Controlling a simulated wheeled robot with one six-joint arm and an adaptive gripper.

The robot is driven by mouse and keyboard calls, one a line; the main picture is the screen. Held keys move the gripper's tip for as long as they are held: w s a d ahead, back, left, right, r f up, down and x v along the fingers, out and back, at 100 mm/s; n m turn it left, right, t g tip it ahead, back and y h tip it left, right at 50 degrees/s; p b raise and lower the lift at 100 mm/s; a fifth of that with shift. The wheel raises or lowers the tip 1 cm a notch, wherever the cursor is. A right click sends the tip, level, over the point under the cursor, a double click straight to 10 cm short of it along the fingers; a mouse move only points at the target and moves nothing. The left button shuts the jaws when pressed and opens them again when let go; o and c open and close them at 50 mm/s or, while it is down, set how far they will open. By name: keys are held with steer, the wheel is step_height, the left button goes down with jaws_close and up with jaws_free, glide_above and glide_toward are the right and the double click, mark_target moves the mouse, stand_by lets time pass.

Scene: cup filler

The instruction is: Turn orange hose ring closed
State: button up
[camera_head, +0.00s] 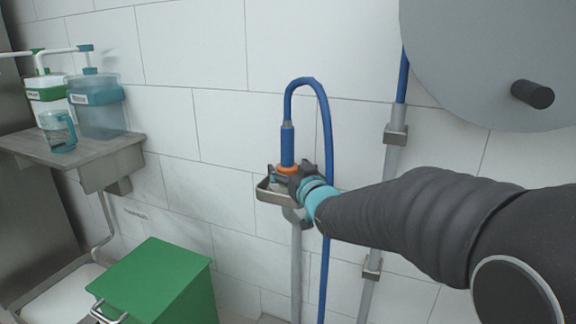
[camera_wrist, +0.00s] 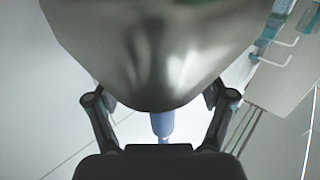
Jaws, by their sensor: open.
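The blue hose handle (camera_head: 287,145) stands upright at the wall, and its blue hose (camera_head: 327,130) loops over from the top. The orange hose ring (camera_head: 287,169) sits at the handle's lower end, just above a small metal tray (camera_head: 272,193). My gripper (camera_head: 297,178) is open at the ring's right side and partly hides it. I cannot tell whether it touches the ring. In the wrist view, a blurred grey metal surface (camera_wrist: 150,45) fills the space ahead of my gripper (camera_wrist: 160,100). A piece of the blue handle (camera_wrist: 163,125) shows between the fingers; the ring is hidden there.
A shelf (camera_head: 85,160) at the left holds two bottles and a clear cup (camera_head: 59,131). A green bin (camera_head: 150,280) stands below. A large grey disc (camera_head: 490,60) with a dark knob is at the upper right. A grey pipe (camera_head: 388,180) runs up the wall.

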steer(key=shift+w+a, duration=0.3)
steer(key=shift+w, duration=0.35)
steer(key=shift+c, duration=0.2)
steer(key=c, duration=1.1)
steer(key=shift+c, duration=0.2)
